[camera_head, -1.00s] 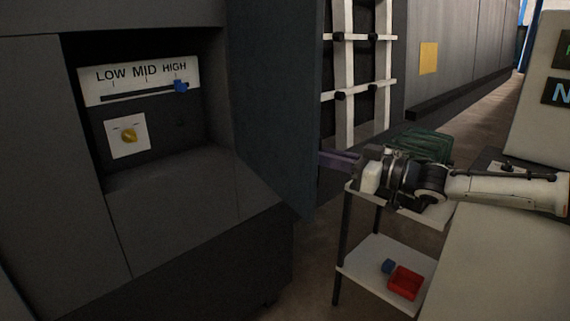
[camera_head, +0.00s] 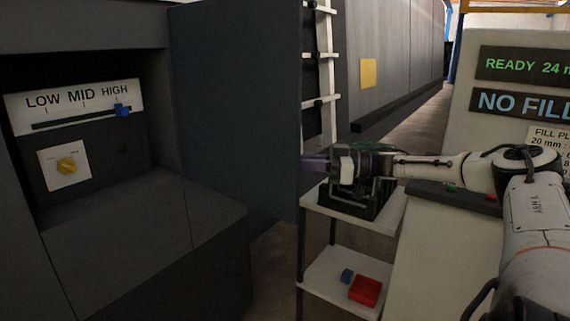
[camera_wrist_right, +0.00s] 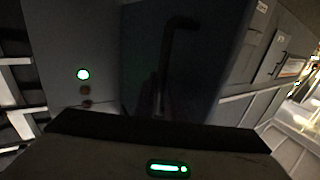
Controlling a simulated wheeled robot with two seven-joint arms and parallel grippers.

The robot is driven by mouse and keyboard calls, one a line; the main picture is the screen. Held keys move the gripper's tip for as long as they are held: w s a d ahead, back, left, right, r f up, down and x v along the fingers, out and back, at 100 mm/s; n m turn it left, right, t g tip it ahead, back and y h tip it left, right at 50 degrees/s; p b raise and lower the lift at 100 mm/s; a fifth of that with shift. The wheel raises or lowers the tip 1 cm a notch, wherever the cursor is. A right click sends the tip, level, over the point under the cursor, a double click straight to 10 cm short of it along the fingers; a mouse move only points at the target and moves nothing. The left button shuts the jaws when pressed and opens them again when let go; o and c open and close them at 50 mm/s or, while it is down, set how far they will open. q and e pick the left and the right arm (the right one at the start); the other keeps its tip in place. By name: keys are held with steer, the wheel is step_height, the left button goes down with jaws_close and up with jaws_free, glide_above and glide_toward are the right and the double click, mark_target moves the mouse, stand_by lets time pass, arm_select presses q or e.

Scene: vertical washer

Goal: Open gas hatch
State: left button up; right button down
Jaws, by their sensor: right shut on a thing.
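The hatch door (camera_head: 235,110) is a dark blue-grey panel in the head view. It stands swung open, to the right of a recess (camera_head: 90,130) holding a LOW-MID-HIGH slider and a yellow knob. My right gripper (camera_head: 312,163) is at the door's free right edge, its fingertips partly hidden behind the panel. In the right wrist view a dark bent handle (camera_wrist_right: 165,60) runs down the door face toward the gripper. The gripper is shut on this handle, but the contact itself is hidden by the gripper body. My left gripper is in neither view.
A white two-tier cart (camera_head: 335,275) stands right of the door, with a red bin (camera_head: 365,291) and a small blue block (camera_head: 347,276) on its lower shelf. A white ladder-like rack (camera_head: 325,104) is behind the door. A sign panel (camera_head: 525,105) stands at right.

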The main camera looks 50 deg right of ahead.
steer(key=c, duration=1.8)
jaws_free()
steer(key=shift+s, duration=0.15)
steer(key=v, duration=1)
steer(key=shift+p, duration=0.3)
steer(key=shift+f, duration=0.1)
